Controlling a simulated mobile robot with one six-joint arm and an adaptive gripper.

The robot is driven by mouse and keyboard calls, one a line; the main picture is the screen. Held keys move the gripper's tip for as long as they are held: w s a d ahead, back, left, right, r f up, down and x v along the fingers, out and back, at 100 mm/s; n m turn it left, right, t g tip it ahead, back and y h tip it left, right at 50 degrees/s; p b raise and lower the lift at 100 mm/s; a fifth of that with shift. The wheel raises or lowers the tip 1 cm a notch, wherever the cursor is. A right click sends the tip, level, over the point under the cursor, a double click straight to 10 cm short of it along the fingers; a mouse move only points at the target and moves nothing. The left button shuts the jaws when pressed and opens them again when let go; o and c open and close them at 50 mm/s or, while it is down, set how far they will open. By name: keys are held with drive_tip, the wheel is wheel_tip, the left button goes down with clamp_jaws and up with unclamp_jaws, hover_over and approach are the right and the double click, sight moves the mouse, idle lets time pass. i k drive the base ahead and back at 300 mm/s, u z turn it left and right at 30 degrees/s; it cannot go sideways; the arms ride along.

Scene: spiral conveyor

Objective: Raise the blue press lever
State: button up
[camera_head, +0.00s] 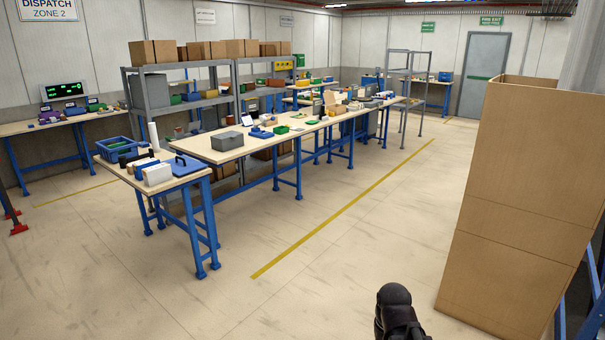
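A flat blue piece (186,166) with a raised dark handle-like part lies at the right end of the small near bench. It may be the blue press, but it is too small to be sure, and I cannot make out the lever's position. A dark rounded part of my arm shows at the bottom edge, right of centre, far from that bench with open floor between. My gripper's fingers are not in view.
The small near bench (203,183) also bears a blue crate (117,149) and white boxes. A long workbench (205,151) with a grey box (227,141) runs behind it. A tall cardboard box (520,200) blocks the right. The floor by the yellow line (345,207) is clear.

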sight(262, 118)
drive_tip(key=u, duration=0.15)
drive_tip(key=i, duration=2.9)
drive_tip(key=u, duration=0.25)
drive_tip(key=i, duration=1)
drive_tip(key=u, duration=0.3)
drive_tip(key=i, duration=1.9)
drive_tip(key=u, duration=0.1)
